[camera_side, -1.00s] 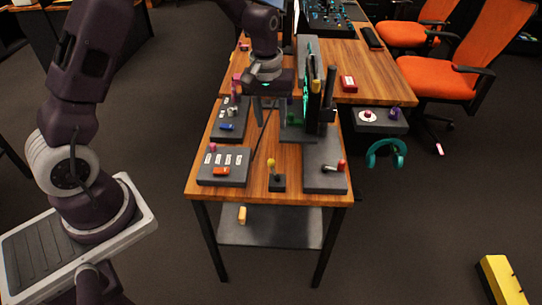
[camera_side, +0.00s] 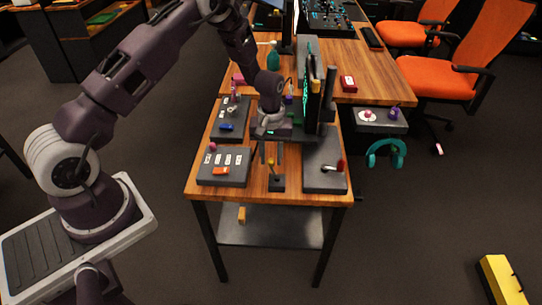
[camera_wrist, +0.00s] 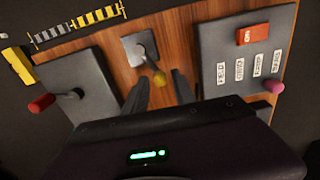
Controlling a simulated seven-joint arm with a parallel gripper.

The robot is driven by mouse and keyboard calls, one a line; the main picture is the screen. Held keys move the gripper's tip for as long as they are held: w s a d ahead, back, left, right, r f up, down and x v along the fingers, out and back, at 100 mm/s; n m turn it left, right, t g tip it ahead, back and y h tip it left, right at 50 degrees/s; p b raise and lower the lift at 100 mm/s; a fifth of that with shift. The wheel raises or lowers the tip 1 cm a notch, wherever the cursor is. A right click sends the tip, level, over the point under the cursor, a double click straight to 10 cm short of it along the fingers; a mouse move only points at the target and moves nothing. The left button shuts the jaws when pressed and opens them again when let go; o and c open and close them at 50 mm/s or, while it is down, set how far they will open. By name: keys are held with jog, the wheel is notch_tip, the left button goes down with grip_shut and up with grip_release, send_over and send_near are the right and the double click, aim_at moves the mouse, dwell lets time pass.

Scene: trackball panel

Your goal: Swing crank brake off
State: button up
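A crank with a red handle (camera_side: 341,165) sits on the grey panel (camera_side: 318,181) at the table's front right; the handle also shows at left in the wrist view (camera_wrist: 41,102). A lever with a yellow knob (camera_side: 270,163) stands on a small dark base (camera_side: 277,183) left of that panel. No label shows which control is the crank brake. My gripper (camera_side: 268,150) is just above the yellow-knobbed lever. In the wrist view my gripper (camera_wrist: 160,88) is open, and the yellow knob (camera_wrist: 159,79) shows between its fingers, with no visible grip on it.
A grey panel (camera_side: 236,180) with an orange switch (camera_side: 221,171), white labels and a pink knob (camera_side: 212,147) lies at front left. An upright dark screen (camera_side: 313,98) stands behind the crank panel. A blue control (camera_side: 227,127) is farther back left. Bare wood separates the front controls.

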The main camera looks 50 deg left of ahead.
grip_shut()
jog(key=m, duration=0.1)
jog(key=w+m, duration=0.1)
jog(key=m, duration=0.1)
jog(key=shift+w+d, duration=0.1)
jog(key=shift+d, duration=0.25)
jog(key=shift+o, duration=1.7)
grip_release()
